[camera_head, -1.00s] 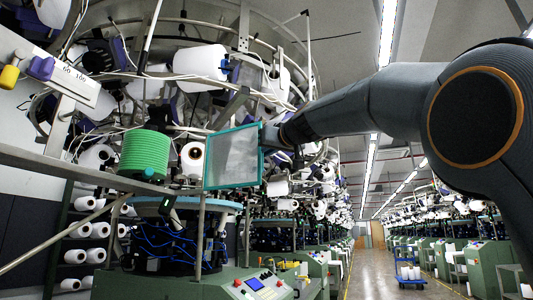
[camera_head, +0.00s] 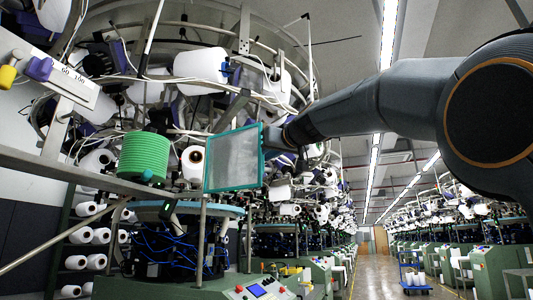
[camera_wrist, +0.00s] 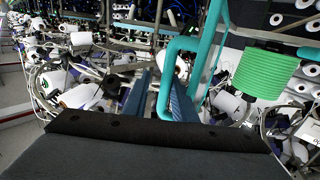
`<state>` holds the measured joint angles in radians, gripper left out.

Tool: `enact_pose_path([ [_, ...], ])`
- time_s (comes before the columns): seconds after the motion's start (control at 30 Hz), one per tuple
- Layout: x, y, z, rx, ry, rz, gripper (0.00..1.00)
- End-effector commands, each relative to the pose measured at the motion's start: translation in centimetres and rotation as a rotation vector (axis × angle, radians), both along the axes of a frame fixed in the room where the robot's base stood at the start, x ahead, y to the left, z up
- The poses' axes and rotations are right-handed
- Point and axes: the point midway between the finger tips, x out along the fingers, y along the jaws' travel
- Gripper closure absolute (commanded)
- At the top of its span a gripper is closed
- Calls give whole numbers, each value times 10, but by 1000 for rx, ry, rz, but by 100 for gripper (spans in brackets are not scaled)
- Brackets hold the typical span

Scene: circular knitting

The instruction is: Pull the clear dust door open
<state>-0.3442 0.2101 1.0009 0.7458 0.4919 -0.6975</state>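The clear dust door (camera_head: 234,158) is a see-through panel in a teal frame, upright on the knitting machine, left of centre in the head view. My gripper (camera_head: 273,138) is at its right edge. In the wrist view a teal bar handle (camera_wrist: 166,85) stands out beside the door's teal frame (camera_wrist: 209,48). The handle bar lies between the two blue-grey fingers of my gripper (camera_wrist: 162,92), close to the right finger. A gap shows between the bar and the left finger, so the fingers look open around it. Contact with the right finger is unclear.
A green yarn cone (camera_head: 144,158) stands left of the door. A grey rail (camera_head: 80,172) crosses the left side, with white cones above and below. The machine's control panel (camera_head: 258,290) is below the door. A clear aisle (camera_head: 372,275) with a blue trolley (camera_head: 413,276) lies to the right.

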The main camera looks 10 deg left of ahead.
Motion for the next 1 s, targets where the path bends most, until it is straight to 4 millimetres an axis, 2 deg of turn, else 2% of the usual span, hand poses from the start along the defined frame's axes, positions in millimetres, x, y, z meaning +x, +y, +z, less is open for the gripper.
enact_pose_path([
  [0.03,6,-4,2,-2,-19,-20,82],
  [0.43,-1,-9,3,-1,-21,-21,82],
  [0.67,-27,-36,2,-1,-17,-23,82],
  [0.9,-59,-73,8,13,-14,-15,82],
  [1.0,-66,-81,9,19,-12,-8,82],
])
